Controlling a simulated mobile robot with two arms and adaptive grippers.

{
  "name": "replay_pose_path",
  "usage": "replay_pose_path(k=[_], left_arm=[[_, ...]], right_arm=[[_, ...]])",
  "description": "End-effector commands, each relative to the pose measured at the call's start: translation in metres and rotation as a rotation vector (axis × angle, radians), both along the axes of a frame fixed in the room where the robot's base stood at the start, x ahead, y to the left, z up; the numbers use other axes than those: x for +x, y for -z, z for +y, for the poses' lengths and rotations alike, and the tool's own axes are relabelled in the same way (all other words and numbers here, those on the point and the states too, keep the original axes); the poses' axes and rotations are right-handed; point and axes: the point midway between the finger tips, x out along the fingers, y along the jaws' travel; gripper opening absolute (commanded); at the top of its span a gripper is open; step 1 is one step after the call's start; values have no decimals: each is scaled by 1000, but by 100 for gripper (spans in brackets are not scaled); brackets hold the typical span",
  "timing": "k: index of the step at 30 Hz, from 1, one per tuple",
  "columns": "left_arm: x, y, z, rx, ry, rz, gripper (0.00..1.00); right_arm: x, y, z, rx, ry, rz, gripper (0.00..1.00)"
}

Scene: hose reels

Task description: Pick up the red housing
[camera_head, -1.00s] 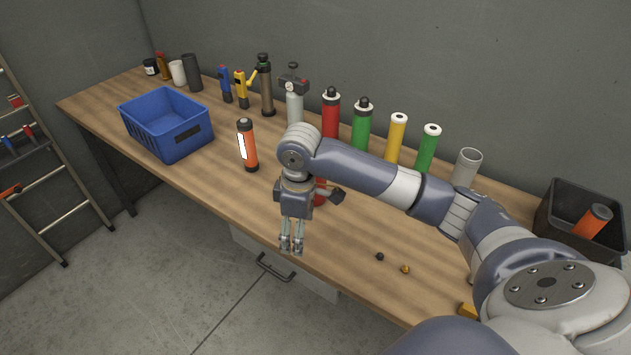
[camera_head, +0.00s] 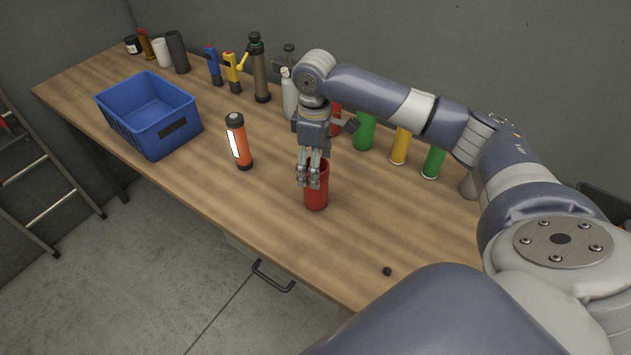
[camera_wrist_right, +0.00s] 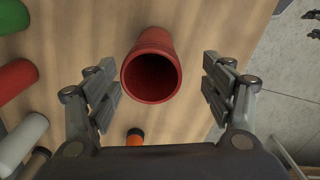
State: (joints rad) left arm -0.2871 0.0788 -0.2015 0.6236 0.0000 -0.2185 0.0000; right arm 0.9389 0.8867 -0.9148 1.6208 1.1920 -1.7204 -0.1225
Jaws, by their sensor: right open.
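The red housing (camera_head: 317,197) is a hollow red cylinder standing upright on the workbench near its front edge. In the right wrist view its open top (camera_wrist_right: 151,72) faces the camera, between the two fingers and apart from both. My right gripper (camera_head: 309,184) points down at the housing from above; its fingers hide part of the housing's rim in the head view. In the wrist view the right gripper (camera_wrist_right: 160,85) is open and empty. My left gripper is not in view.
A blue crate (camera_head: 120,121) and an orange-and-black cylinder (camera_head: 239,146) stand left on the workbench (camera_head: 215,190). Several bottles and coloured cylinders line the back, partly behind my arm. A small black piece (camera_head: 387,271) lies near the front edge.

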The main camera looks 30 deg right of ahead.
Motion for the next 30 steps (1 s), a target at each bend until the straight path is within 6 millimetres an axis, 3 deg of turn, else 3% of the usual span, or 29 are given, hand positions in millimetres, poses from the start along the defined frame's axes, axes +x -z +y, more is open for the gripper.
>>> replay_pose_path(k=[3,7,11,18,25,26,30], left_arm=[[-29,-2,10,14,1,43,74],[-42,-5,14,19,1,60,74],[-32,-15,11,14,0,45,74],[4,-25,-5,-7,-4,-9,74],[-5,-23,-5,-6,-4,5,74],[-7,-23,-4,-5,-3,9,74],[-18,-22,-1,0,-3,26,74]], right_arm=[[0,13,0,0,0,1,75],[1,20,-1,-1,0,1,75],[4,37,-2,0,1,4,75],[6,67,-4,-1,0,0,75],[7,70,-3,-1,-1,-2,75],[7,70,-3,-1,-1,-2,73],[7,69,-3,-1,-1,-2,41]])
